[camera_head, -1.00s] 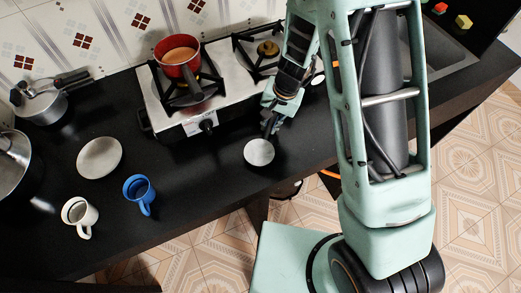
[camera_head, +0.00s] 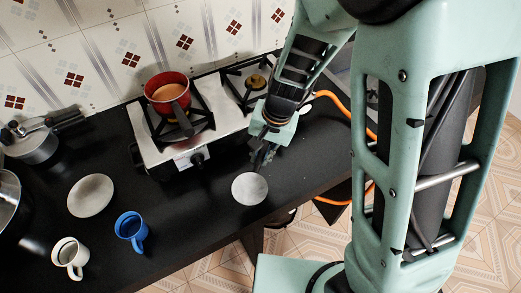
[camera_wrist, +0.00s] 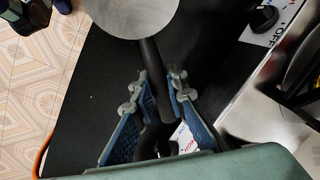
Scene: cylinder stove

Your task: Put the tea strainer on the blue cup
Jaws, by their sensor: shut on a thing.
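The tea strainer (camera_head: 250,188) is a pale round disc with a dark handle. It is in front of the stove, over the black counter; I cannot tell its exact height. My gripper (camera_head: 264,153) is at its handle end. In the wrist view my gripper (camera_wrist: 163,88) has its fingers on either side of the dark handle, with the strainer's disc (camera_wrist: 130,14) beyond the fingertips. The blue cup (camera_head: 130,229) stands upright on the counter, well left of the strainer. The blue cup is not recognisable in the wrist view.
A white cup (camera_head: 68,257) stands left of the blue cup, with a white plate (camera_head: 91,196) behind them. A red pot (camera_head: 166,92) sits on the stove (camera_head: 150,153). Pots stand at the far left. The counter (camera_head: 190,222) between blue cup and strainer is clear.

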